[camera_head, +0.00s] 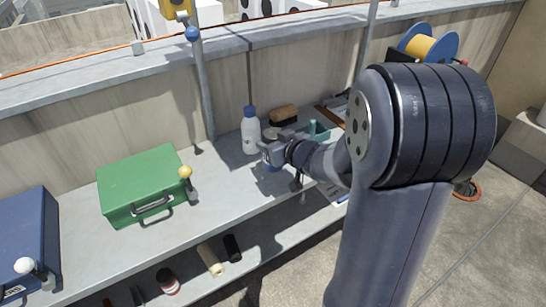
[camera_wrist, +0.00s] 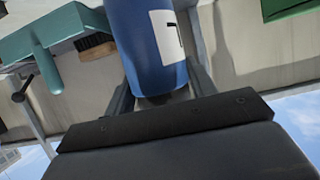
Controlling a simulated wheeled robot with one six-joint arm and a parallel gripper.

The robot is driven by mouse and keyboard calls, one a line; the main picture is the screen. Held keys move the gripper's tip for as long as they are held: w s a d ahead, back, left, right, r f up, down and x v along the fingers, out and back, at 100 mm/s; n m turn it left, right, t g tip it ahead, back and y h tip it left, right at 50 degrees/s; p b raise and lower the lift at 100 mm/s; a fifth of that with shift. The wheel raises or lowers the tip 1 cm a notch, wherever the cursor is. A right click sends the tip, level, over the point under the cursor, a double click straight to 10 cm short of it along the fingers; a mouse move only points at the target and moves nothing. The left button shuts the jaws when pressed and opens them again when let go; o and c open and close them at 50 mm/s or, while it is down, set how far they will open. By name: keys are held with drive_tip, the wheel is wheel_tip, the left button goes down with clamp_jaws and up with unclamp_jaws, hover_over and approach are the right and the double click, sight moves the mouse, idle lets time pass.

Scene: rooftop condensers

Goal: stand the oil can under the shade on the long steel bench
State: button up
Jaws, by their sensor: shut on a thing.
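My gripper (camera_head: 268,154) is over the long steel bench (camera_head: 225,183), beside a white bottle with a blue cap (camera_head: 250,132). In the wrist view it is shut on a blue can (camera_wrist: 150,50) with a white label and a dark mark. In the head view only a little blue of the can (camera_head: 272,167) shows below the fingers. I cannot tell whether its base touches the bench. No spout shows, so I cannot confirm that it is the oil can. I cannot make out a shade in either view.
A green case (camera_head: 148,182) and a blue case (camera_head: 25,240) stand to the left. A brush (camera_head: 284,115) and a teal thing (camera_head: 313,127) are close behind and right of my gripper. A post (camera_head: 204,85) rises behind. Bare bench lies between green case and gripper.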

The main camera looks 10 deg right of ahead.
drive_tip(key=shift+f+b, duration=0.55)
drive_tip(key=shift+f, duration=1.1)
drive_tip(key=shift+f, duration=0.1)
drive_tip(key=o, duration=1.2)
drive_tip(key=shift+s+r, duration=0.1)
drive_tip(key=shift+r, duration=0.1)
drive_tip(key=shift+p+v, duration=1.5)
drive_tip(key=shift+v, duration=4.45)
